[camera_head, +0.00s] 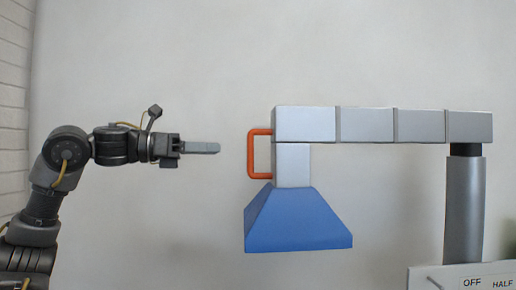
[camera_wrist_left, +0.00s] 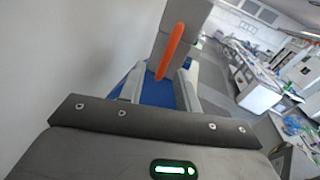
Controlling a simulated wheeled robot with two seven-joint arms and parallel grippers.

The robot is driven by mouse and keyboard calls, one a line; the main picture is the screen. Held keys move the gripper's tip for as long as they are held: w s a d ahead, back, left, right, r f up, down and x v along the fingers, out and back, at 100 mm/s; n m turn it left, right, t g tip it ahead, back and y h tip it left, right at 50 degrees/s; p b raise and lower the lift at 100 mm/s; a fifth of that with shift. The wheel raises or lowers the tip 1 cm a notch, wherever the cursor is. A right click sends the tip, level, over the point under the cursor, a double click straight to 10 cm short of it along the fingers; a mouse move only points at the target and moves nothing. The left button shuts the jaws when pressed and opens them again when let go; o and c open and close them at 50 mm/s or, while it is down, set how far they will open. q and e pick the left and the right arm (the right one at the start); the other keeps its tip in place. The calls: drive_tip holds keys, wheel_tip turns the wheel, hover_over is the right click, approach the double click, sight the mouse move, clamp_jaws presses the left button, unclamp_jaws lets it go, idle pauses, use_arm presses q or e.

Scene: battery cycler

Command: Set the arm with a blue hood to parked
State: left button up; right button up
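The arm with a blue hood spans the right half of the head view. Its grey segmented beam (camera_head: 365,125) lies level on a grey post (camera_head: 463,210). The blue hood (camera_head: 298,222) hangs from the beam's left end, with an orange handle (camera_head: 251,154) on its left side. My left gripper (camera_head: 218,148) points right at about handle height, with a short gap to the handle. In the left wrist view its fingers (camera_wrist_left: 160,88) are apart, and the orange handle (camera_wrist_left: 171,50) shows ahead between them. Nothing is held. My right gripper is not in view.
A pale panel (camera_head: 425,278) with the labels OFF and HALF is at the lower right, partly cut off. A plain wall stands behind. The left wrist view shows lab benches (camera_wrist_left: 255,90) farther off at the right. The space between gripper and handle is clear.

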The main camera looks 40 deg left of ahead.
sight(250, 142)
use_arm(q)
drive_tip(key=shift+m+h, duration=0.4)
drive_tip(key=shift+m, duration=0.4)
drive_tip(key=x, duration=0.3)
drive_tip(key=r+p+x, duration=0.1)
drive_tip(key=x, duration=0.2)
drive_tip(key=d+p+x, duration=0.1)
drive_tip(key=x, duration=0.3)
drive_tip(key=shift+s+r, duration=0.2)
drive_tip(key=shift+s, duration=0.2)
drive_tip(key=shift+c, duration=0.4)
drive_tip(key=shift+a, duration=0.1)
clamp_jaws()
